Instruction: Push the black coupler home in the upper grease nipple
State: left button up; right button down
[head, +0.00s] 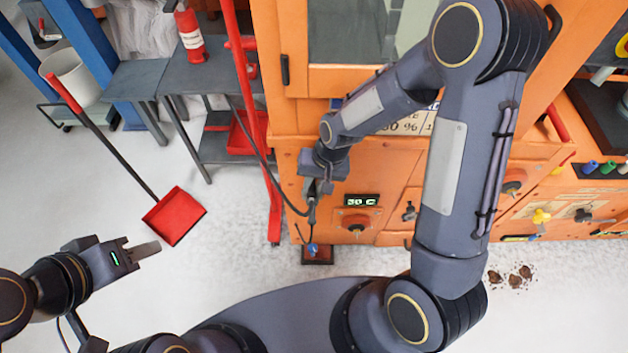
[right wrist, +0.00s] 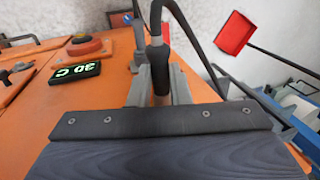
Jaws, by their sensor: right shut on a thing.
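My right gripper (head: 313,193) is at the left front corner of the orange machine housing (head: 385,165). In the right wrist view its two grey fingers (right wrist: 160,85) are shut on the black coupler (right wrist: 159,68), one on each side. A thin black hose (right wrist: 180,22) shows beyond the coupler. The upper grease nipple cannot be made out in either view, so I cannot tell whether the coupler touches it. My left gripper (head: 145,251) is over the floor at the lower left, away from the machine. Its fingers are seen edge-on, with nothing visible held.
A green-lit display (head: 362,200) and a red knob (head: 355,222) are right of the right gripper. A red pole (head: 262,150) stands to its left, with the hose (head: 268,158) hanging nearby. A small dark tray (head: 318,259) lies below. A red dustpan (head: 174,216) is on open floor.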

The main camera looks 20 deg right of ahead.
jog(key=shift+s+a, duration=0.2)
jog(key=shift+s, duration=0.5)
dwell(0.4)
jog(key=shift+s+a, duration=0.3)
jog(key=shift+s, duration=0.6)
jog(key=shift+s+a, duration=0.25)
jog(key=shift+s, duration=0.65)
jog(key=shift+s+a, duration=0.3)
jog(key=shift+s, duration=0.7)
jog(key=shift+s+a, duration=0.25)
jog(key=shift+s, duration=0.7)
